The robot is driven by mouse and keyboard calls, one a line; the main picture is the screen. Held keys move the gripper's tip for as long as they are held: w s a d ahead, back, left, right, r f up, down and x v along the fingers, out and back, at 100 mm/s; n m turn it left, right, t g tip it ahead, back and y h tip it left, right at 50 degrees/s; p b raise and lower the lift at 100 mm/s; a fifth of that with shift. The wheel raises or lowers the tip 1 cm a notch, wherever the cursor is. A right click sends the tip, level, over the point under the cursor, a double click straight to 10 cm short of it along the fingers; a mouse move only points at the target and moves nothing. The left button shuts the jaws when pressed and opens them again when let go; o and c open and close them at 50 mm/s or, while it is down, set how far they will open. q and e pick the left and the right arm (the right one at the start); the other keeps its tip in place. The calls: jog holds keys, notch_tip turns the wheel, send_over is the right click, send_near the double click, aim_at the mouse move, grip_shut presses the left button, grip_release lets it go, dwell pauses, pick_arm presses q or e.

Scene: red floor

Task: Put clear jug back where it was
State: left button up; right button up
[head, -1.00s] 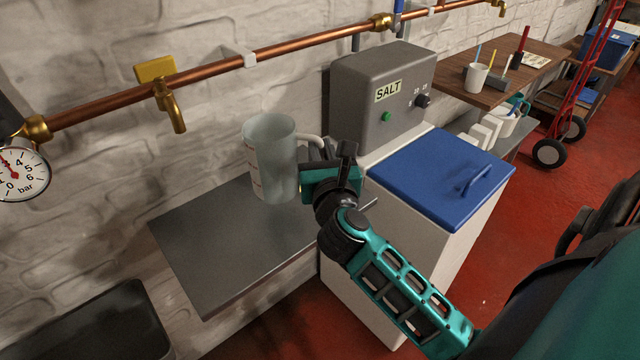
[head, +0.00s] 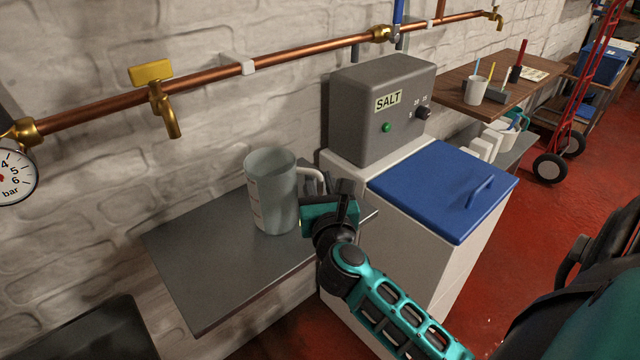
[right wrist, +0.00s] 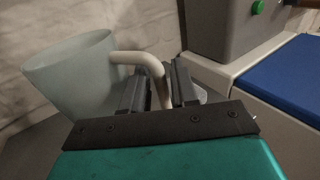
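The clear jug (head: 270,195) is a tall, frosted see-through jug with marks on its side and a pale handle. It is upright at the grey shelf (head: 205,265) under the copper pipe, its base at or just above the surface; I cannot tell if it touches. My right gripper (head: 322,198) is at the jug's right side, shut on the handle. In the right wrist view the handle (right wrist: 155,68) passes between the two dark fingers, with the jug (right wrist: 75,80) to the left. My left gripper is not in view.
A grey SALT box (head: 375,110) and a white cabinet with a blue lid (head: 440,190) stand just right of the shelf. A brass tap (head: 165,110) hangs from the pipe above. The left part of the shelf is clear. A dark basin (head: 90,335) is at lower left.

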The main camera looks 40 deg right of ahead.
jog(key=shift+o, duration=1.1)
